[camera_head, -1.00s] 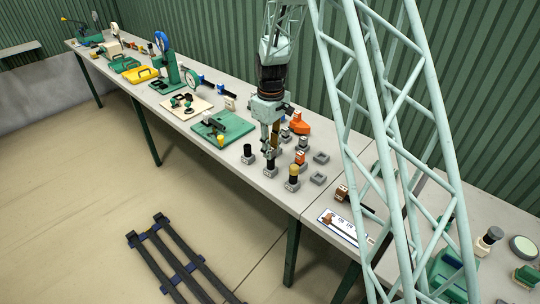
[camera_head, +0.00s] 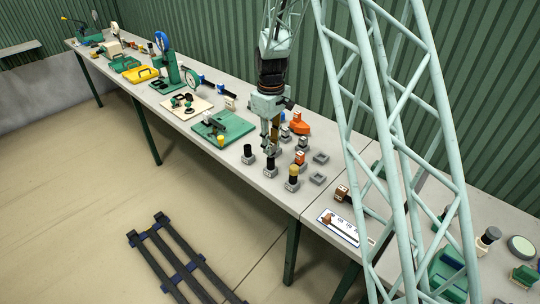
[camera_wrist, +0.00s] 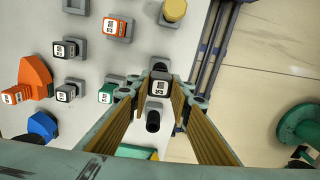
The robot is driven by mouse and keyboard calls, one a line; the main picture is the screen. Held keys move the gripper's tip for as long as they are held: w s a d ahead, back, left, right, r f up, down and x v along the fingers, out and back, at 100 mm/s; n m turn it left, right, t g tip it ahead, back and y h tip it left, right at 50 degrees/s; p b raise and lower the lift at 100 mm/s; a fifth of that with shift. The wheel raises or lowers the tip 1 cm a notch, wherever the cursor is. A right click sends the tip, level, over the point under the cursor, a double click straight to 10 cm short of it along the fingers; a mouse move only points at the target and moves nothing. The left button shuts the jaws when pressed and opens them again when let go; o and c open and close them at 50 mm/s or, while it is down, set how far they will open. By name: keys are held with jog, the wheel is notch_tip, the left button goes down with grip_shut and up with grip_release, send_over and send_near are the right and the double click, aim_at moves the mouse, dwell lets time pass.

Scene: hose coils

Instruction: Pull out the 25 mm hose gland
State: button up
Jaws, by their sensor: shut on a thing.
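I cannot read the label with certainty. In the head view my gripper (camera_head: 270,149) is above a grey holder block (camera_head: 270,172) at the front edge of the bench, with the dark gland just below the fingertips. Whether the gland is fully clear of its block cannot be told. Another black gland (camera_wrist: 152,122) is close beside the fingers; it stands left of my gripper in the head view (camera_head: 248,150).
A yellow-topped gland (camera_head: 293,171) and an orange one (camera_head: 300,157) stand close to the right. Empty grey blocks (camera_head: 318,179) lie beyond them. A green board (camera_head: 232,126) is to the left, an orange part (camera_head: 300,127) behind. The bench's front edge is near.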

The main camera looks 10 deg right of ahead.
dwell(0.3)
jog(key=shift+r+p, duration=1.3)
jog(key=shift+r, duration=1.85)
